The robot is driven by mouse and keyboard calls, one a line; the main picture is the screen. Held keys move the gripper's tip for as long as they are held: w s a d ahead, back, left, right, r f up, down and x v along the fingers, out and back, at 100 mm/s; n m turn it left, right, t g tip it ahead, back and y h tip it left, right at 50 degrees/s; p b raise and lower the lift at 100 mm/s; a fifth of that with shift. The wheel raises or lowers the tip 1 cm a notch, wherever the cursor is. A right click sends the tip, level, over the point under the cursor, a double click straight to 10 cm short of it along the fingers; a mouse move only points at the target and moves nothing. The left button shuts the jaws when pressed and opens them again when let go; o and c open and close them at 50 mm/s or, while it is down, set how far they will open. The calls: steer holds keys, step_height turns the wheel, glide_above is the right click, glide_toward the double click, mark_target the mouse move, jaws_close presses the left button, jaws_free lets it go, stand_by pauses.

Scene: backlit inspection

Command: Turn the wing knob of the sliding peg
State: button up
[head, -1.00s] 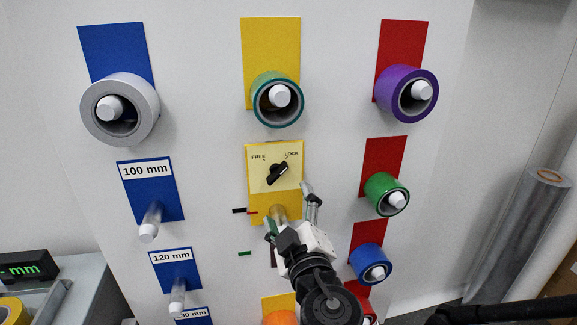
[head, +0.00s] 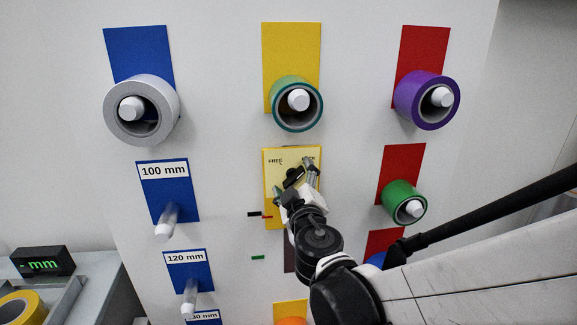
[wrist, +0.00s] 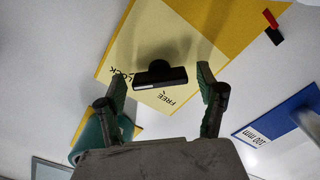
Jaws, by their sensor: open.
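The black wing knob (head: 293,177) sits on the yellow FREE/LOCK plate (head: 271,193), partly hidden by my gripper in the head view. My gripper (wrist: 162,80) is open, one green-padded finger beyond each end of the bar. A gap shows between each finger and the knob. In the head view my gripper (head: 295,179) is in front of the plate. The peg below is hidden behind my arm.
A teal tape roll (head: 297,103) hangs above the plate; a green roll (head: 404,202) hangs at right. Small black, red and green marks lie on the white board beside the plate.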

steer(key=shift+w, duration=0.3)
steer(key=shift+c, duration=0.5)
steer(key=c, duration=1.1)
